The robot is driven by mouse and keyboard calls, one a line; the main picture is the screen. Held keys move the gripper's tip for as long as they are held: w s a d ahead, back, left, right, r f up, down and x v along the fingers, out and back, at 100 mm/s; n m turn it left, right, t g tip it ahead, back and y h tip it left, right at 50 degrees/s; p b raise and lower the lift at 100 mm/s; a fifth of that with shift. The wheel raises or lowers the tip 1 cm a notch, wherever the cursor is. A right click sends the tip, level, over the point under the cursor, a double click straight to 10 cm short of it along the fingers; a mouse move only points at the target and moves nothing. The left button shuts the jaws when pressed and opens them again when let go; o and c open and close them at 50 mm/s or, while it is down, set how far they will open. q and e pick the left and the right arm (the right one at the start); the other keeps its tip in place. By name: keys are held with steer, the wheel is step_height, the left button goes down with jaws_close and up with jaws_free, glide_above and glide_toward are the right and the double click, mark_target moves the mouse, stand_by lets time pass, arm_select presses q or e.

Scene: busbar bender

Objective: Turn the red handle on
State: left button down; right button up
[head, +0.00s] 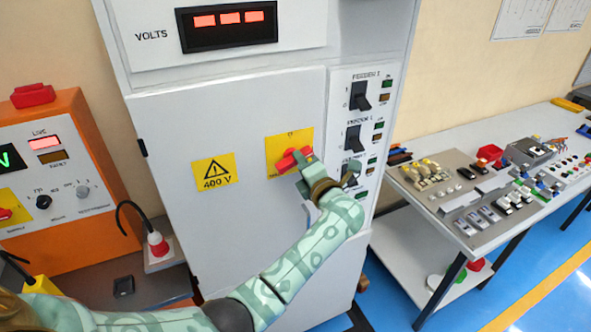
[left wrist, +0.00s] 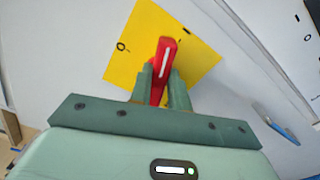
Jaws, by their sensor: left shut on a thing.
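The red handle (head: 290,160) sits on a yellow square plate (head: 275,145) on the front of the grey-white cabinet (head: 240,120). My left gripper (head: 304,168) is at the handle, with its arm reaching up from the lower left. In the left wrist view the red handle (left wrist: 163,68) has a white line along it and stands between the two green fingers (left wrist: 161,82), which are shut on it. The handle is tilted a little relative to the yellow plate (left wrist: 150,35), where an "O" mark shows on the left. My right gripper is in neither view.
A column of black feeder switches (head: 360,95) is right of the handle. A 400 V sign (head: 213,172) is to its left. An orange panel (head: 70,110) stands at the left. A table (head: 440,180) with several small parts stands at the right.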

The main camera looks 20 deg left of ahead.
arm_select(q)
steer(key=shift+w+f+m+p, duration=0.1)
steer(key=shift+m+p, duration=1.35)
steer(key=shift+m, duration=0.65)
steer(key=shift+f, duration=0.1)
steer(key=c, duration=1.3)
jaws_free()
